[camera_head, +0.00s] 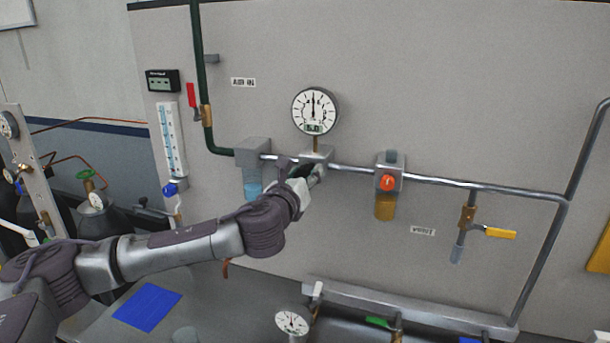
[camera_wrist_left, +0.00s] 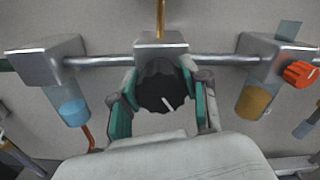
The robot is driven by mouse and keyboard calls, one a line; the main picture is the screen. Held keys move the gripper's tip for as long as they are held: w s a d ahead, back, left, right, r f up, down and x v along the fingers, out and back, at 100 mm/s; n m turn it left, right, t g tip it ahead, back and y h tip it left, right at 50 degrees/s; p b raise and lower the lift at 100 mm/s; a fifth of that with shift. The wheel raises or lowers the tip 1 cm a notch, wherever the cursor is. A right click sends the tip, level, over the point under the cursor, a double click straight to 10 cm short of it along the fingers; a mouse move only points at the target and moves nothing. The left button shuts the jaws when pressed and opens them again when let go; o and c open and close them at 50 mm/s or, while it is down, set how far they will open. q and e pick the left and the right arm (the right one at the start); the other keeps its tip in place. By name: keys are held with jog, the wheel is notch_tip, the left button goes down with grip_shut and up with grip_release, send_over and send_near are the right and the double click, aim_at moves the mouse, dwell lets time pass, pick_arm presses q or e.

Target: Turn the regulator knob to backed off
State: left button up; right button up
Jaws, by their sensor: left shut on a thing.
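The regulator knob (camera_wrist_left: 160,87) is black with a white pointer line, below a grey block (camera_wrist_left: 160,48) on the pipe. In the left wrist view the pointer slants down and slightly right. My left gripper (camera_wrist_left: 162,95) is shut on the knob, one teal-padded finger on each side. In the head view my left gripper (camera_head: 302,178) reaches the regulator, and hides most of the knob. The round white gauge (camera_head: 315,111) stands above the regulator on a brass stem; its needle points about straight up. My right gripper is not in view.
A filter with a blue bowl (camera_head: 252,187) hangs left of the regulator. A unit with an orange knob (camera_head: 387,183) and amber bowl is to the right. A yellow-handled valve (camera_head: 500,234) is farther right. The panel between is clear.

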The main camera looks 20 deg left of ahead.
pick_arm(q)
jog(key=shift+f, duration=0.1)
jog(key=n+b, duration=0.1)
jog(key=n, duration=0.3)
jog(key=shift+f, duration=0.1)
jog(key=n, duration=0.4)
jog(key=shift+a+n+b, duration=0.1)
jog(key=shift+n+b, duration=0.2)
jog(key=n, duration=0.4)
jog(key=shift+f+n, duration=0.1)
jog(key=shift+n, duration=0.2)
jog(key=n, duration=0.3)
jog(key=shift+n, duration=0.3)
jog(key=n, duration=0.6)
jog(key=shift+f, duration=0.15)
jog(key=n+p, duration=0.1)
jog(key=n, duration=0.5)
jog(key=shift+n, duration=0.4)
